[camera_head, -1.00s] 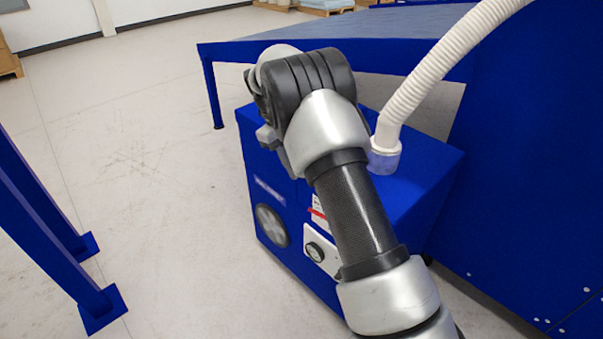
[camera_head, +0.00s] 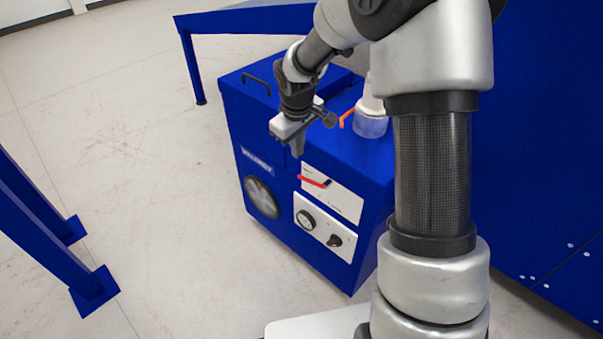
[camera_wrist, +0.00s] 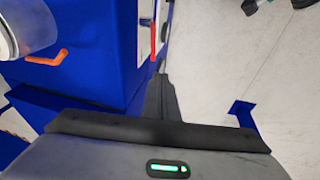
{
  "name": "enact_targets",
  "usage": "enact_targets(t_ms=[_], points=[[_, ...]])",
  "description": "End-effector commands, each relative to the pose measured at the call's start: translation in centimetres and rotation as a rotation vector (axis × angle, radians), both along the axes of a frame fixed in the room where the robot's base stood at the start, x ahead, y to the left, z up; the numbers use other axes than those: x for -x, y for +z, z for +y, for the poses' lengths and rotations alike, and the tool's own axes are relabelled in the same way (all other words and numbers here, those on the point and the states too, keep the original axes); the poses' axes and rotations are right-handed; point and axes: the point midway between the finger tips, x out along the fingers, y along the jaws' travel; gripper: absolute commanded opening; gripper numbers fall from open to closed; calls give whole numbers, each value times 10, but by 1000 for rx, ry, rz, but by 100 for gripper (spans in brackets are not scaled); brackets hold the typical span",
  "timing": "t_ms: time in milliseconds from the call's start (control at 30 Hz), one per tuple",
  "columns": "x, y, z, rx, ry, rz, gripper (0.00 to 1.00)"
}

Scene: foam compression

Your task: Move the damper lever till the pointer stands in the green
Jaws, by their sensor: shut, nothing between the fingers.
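My gripper (camera_head: 297,152) is shut and empty, pointing down just above the front top edge of the blue machine (camera_head: 250,115). In the wrist view its closed fingers (camera_wrist: 160,80) point toward a red lever (camera_wrist: 153,38), apart from it. That red lever (camera_head: 313,181) lies across a white plate on the machine's front. An orange handle (camera_head: 347,117) sits by the hose's clear collar on top; it also shows in the wrist view (camera_wrist: 46,60). I cannot tell which is the damper lever. A round gauge (camera_head: 306,220) is on the lower front panel; its pointer and green zone are too small to read.
A black knob (camera_head: 335,240) is beside the gauge. The clear hose collar (camera_head: 370,122) stands on the machine top, right of my gripper. A black handle (camera_head: 257,84) is at the top left. A blue table (camera_head: 245,22) stands behind.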

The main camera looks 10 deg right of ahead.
Motion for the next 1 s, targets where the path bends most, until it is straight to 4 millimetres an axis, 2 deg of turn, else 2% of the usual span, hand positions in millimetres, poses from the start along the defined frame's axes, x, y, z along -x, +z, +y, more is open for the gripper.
enact_targets(t_ms=[167,600,800,1000], points=[[-1,-15,0,-6,4,-10,0],[-26,-102,-3,-5,3,-7,0],[-31,-121,-20,-5,2,-10,0],[-33,-128,-26,-5,3,-10,0]])
